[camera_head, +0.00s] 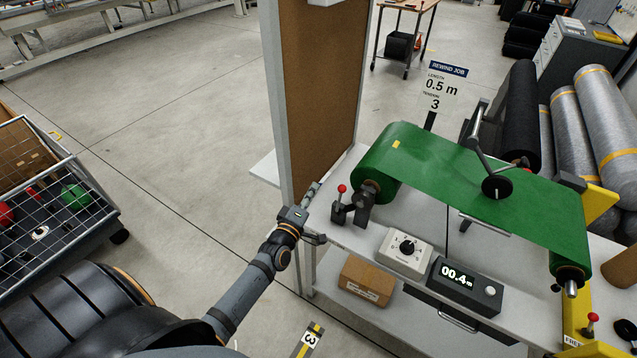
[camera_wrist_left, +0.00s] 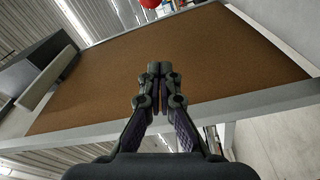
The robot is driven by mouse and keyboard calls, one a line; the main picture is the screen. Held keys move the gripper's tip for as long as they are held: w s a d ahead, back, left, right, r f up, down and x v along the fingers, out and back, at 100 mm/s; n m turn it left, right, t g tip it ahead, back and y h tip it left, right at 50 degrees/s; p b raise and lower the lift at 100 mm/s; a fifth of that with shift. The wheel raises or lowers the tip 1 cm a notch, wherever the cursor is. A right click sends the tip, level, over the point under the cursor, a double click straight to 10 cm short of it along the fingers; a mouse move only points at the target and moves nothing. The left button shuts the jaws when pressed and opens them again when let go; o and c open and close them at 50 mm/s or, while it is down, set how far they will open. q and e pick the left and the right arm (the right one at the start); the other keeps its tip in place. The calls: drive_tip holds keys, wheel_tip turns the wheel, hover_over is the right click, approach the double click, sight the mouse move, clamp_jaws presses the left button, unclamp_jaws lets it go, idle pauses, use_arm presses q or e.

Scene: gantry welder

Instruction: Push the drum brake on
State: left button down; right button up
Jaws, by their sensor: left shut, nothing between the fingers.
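A small black lever with a red knob (camera_head: 342,188) stands at the left end of the bench, beside the green roll's left drum (camera_head: 371,187). A second red-knobbed lever (camera_head: 593,318) stands at the lower right by a yellow stand. I cannot tell from labels which is the drum brake. My left gripper (camera_head: 316,187) is shut and empty, just left of the near lever and apart from it. In the left wrist view its closed fingers (camera_wrist_left: 160,72) point at a brown board, with a red ball (camera_wrist_left: 150,3) cut off at the top edge. My right gripper is out of view.
A tall brown board (camera_head: 318,100) in a grey frame stands close behind my left gripper. A dial box (camera_head: 405,252) and a counter reading 00.4 m (camera_head: 464,285) sit at the bench front. A cardboard box (camera_head: 367,280) is below. A wire cart (camera_head: 60,205) stands left.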

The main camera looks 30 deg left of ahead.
use_arm(q)
drive_tip(key=s+d, duration=0.2)
drive_tip(key=s, duration=0.2)
drive_tip(key=s+f+m+g+b, duration=0.1)
drive_tip(key=s+f+m+g, duration=0.3)
drive_tip(key=f, duration=0.7)
drive_tip(key=s+a+f+m+g+b, duration=0.15)
drive_tip(key=s+f, duration=0.45)
drive_tip(key=f, duration=0.6)
drive_tip(key=s+f+m+g, duration=0.3)
drive_tip(key=s+f+g, duration=0.15)
drive_tip(key=f, duration=0.65)
drive_tip(key=s+f+m+g, duration=0.2)
drive_tip(key=s+f, duration=0.3)
drive_tip(key=s, duration=0.4)
drive_tip(key=s+d+f+m+g, duration=0.1)
drive_tip(key=s+f+m+g, duration=0.1)
drive_tip(key=s+f, duration=0.4)
drive_tip(key=s+f+m+g+b, duration=0.1)
drive_tip(key=s+f+m+g, duration=0.2)
drive_tip(key=s, duration=0.9)
wheel_tip(320, 180, down, 2)
drive_tip(key=shift+s+d+f, duration=0.15)
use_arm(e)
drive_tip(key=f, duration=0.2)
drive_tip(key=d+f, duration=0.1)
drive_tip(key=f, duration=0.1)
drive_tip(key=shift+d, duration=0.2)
